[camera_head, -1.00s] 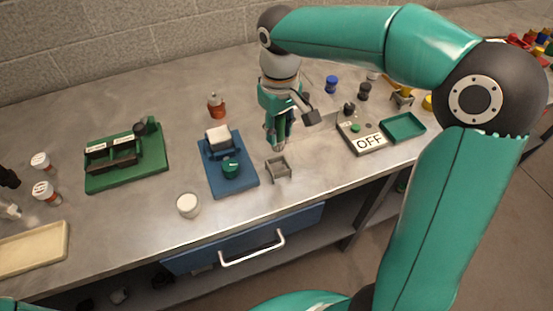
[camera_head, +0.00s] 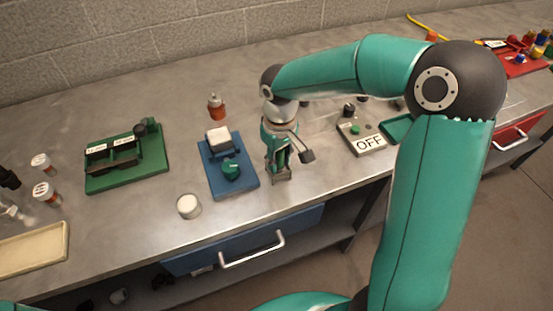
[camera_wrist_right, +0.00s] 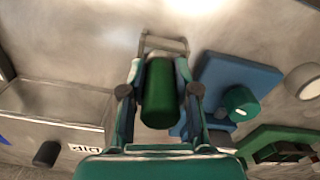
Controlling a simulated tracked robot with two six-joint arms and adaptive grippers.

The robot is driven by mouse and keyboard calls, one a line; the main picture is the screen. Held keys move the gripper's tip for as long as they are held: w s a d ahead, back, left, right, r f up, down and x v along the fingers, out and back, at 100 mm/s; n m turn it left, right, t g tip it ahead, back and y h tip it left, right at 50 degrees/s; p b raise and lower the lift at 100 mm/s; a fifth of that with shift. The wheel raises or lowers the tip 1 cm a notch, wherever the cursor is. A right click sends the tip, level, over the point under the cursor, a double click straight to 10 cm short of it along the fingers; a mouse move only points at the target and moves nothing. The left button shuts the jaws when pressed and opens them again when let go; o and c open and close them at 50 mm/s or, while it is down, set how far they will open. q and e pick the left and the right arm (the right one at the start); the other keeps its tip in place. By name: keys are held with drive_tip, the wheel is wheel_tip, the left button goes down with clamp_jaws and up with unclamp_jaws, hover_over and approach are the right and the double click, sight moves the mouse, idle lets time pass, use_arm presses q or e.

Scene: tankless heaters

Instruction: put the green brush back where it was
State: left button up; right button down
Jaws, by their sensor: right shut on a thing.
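The green brush shows in the right wrist view as a green cylinder (camera_wrist_right: 157,92) between the two fingers of my right gripper (camera_wrist_right: 160,105), which is shut on it. In the head view my right gripper (camera_head: 279,165) points down, just above or at a small grey metal stand (camera_head: 282,179) near the table's front edge, and mostly hides the brush. The stand's frame (camera_wrist_right: 164,43) shows just beyond the brush in the wrist view. I cannot tell whether the brush touches it. My left gripper is out of view.
A blue base with a green knob (camera_head: 231,170) is close on the left, with a white cup (camera_head: 188,206) beyond it. An orange-red bottle (camera_head: 216,107) stands behind.

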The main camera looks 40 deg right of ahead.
drive_tip(key=shift+f, duration=0.2)
drive_tip(key=c, duration=0.8)
unclamp_jaws()
drive_tip(key=shift+r, duration=0.1)
drive_tip(key=shift+c, duration=0.2)
drive_tip(key=shift+r, duration=0.1)
wheel_tip(320, 180, up, 12)
drive_tip(key=shift+f, duration=0.1)
